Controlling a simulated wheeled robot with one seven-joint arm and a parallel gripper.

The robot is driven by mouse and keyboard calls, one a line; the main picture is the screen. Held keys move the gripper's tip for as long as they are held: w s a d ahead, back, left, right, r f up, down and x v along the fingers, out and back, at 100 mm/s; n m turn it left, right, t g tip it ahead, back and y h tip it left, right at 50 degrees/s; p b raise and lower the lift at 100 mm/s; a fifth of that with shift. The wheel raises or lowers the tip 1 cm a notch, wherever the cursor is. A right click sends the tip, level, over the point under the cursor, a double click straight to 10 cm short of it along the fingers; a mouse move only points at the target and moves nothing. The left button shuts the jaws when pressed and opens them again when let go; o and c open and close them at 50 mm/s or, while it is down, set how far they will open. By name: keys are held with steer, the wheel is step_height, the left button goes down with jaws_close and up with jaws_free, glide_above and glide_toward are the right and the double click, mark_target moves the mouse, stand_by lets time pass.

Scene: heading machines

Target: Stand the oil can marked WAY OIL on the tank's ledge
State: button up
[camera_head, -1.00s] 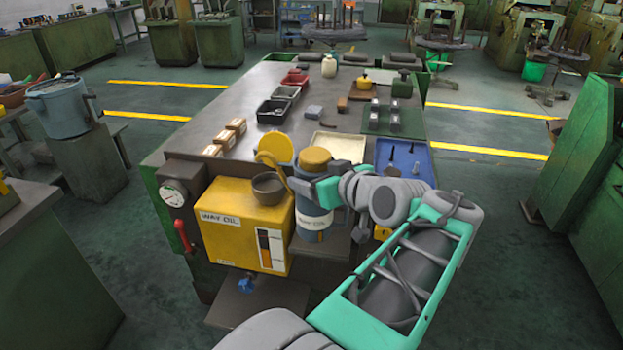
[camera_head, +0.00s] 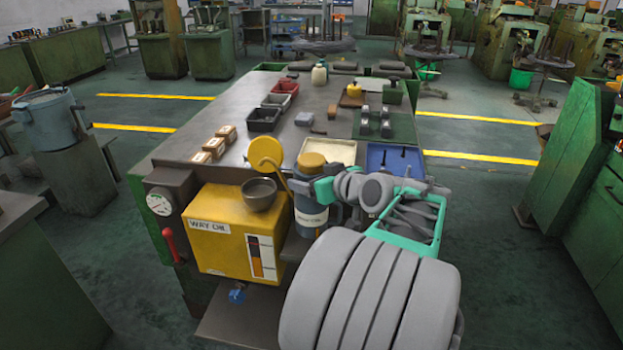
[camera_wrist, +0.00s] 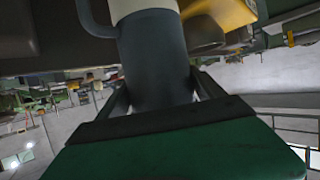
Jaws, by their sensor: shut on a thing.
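The oil can (camera_head: 310,212) is blue-grey with a yellow cap and a pale label band with lettering too small to read surely. It stands upright just right of the yellow tank (camera_head: 217,238), which is marked WAY OIL. My gripper (camera_head: 318,190) is shut on the can from the right side. In the wrist view the can's grey body (camera_wrist: 155,60) lies between the two fingers (camera_wrist: 158,98). The ledge (camera_head: 297,246) beside the tank shows partly below the can. Whether the can's base touches it I cannot tell.
A dark bowl (camera_head: 258,194) sits on the tank, with a round yellow lid (camera_head: 266,152) raised behind it. A cream tray (camera_head: 330,152) and a blue tray (camera_head: 394,160) lie behind my arm. Small boxes (camera_head: 214,143) stand on the bench at left.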

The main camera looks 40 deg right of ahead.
steer(key=shift+f+b, duration=0.4)
steer(key=shift+f, duration=0.35)
steer(key=shift+f+b, duration=0.55)
steer(key=o, duration=1.8)
steer(key=shift+o, duration=1.4)
steer(key=shift+f, duration=0.1)
